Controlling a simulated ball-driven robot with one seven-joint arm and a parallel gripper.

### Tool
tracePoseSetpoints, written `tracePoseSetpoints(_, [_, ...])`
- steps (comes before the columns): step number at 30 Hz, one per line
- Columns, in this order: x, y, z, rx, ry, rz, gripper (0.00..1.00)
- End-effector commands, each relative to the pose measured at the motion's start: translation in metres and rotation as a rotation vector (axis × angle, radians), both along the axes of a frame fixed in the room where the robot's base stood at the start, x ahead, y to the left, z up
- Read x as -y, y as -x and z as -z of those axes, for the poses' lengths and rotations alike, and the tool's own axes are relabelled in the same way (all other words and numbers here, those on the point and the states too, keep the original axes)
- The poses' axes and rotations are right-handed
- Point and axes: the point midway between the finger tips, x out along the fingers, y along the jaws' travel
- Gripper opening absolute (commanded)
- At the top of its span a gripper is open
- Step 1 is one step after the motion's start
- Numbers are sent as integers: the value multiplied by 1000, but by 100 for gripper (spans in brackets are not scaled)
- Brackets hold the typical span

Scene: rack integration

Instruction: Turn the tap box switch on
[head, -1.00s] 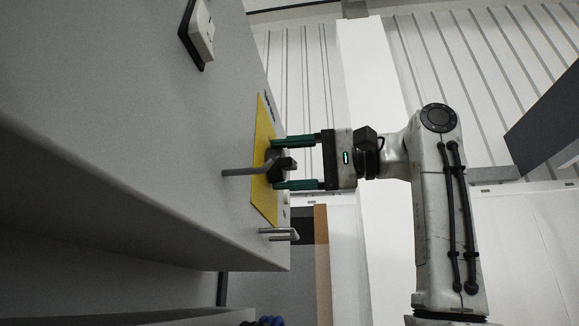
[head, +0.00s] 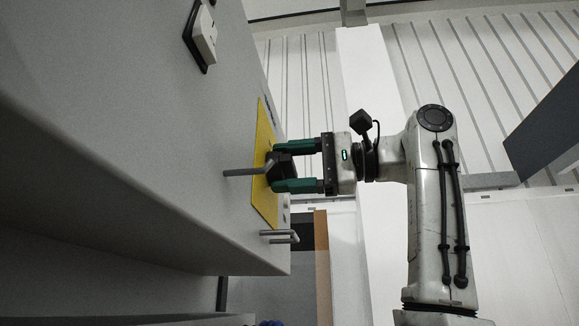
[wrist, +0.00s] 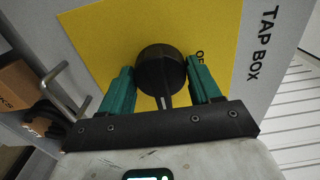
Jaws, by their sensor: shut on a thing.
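The tap box (head: 150,110) is a grey cabinet on the left of the head view, and its lettered face fills much of the wrist view. A yellow plate (head: 263,135) is on that face and also shows in the wrist view (wrist: 110,35). The black switch knob (head: 283,168) sits on the plate and appears round between the fingers in the wrist view (wrist: 160,70). My gripper (head: 295,168) is shut on the knob, with one green finger on each side. Lettering beside the knob is partly hidden by a finger.
A metal rod (head: 245,172) sticks out near the knob. A metal handle (head: 283,236) is below the plate and shows at left in the wrist view (wrist: 68,90). A white switch or socket (head: 203,38) is higher on the cabinet. Open room lies right of the face.

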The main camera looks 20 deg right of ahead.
Motion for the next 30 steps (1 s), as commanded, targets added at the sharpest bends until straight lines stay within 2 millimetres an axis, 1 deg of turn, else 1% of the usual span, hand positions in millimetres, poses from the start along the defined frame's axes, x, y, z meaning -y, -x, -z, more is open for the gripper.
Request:
tracePoseSetpoints(5, [1,-1,0,-3,-2,2,32])
tracePoseSetpoints(6, [1,-1,0,-3,-2,2,66])
tracePoseSetpoints(12, [1,0,0,-1,-1,1,86])
tracePoseSetpoints(13, [0,0,0,-1,-1,1,88])
tracePoseSetpoints(20, [1,0,0,0,0,1,88])
tracePoseSetpoints(23, [6,3,1,1,1,2,88])
tracePoseSetpoints(26, [17,10,3,1,0,4,88])
tracePoseSetpoints(30, [40,26,3,3,0,4,88])
